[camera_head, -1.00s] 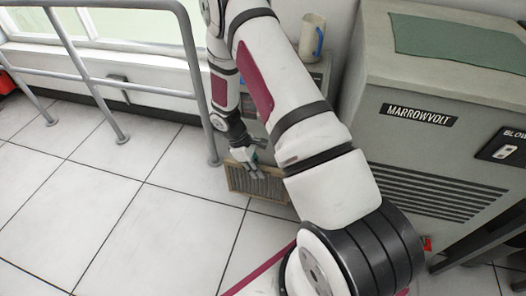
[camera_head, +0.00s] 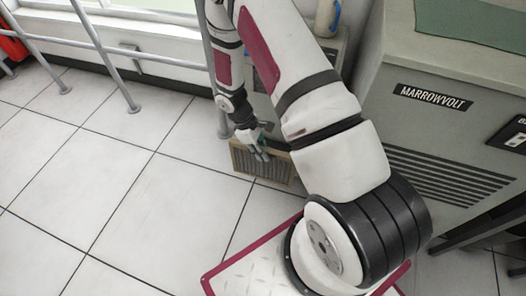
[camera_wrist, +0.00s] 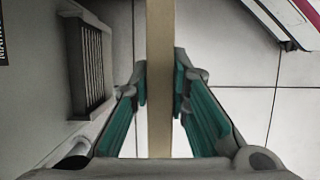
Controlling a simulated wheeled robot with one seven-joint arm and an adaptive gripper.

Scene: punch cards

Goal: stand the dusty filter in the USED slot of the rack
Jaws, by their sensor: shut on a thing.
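The dusty filter (camera_head: 246,161) is a flat panel with a tan frame and a grey-brown face. In the head view it is upright and low, near the floor, beside the railing post. My gripper (camera_head: 262,153) holds it from above by its upper part. In the wrist view the filter (camera_wrist: 160,30) shows edge-on as a tan strip, and the teal pads of my gripper (camera_wrist: 161,82) press on it from both sides. I cannot tell whether its lower edge touches the floor. I cannot make out the rack or a USED label.
A grey cabinet marked MARROWVOLT (camera_head: 432,97) with vent slots stands at the right. A grey railing (camera_head: 105,60) runs along the left. A grey slatted panel (camera_wrist: 90,65) is left of the filter in the wrist view. The tiled floor (camera_head: 120,190) at left is clear.

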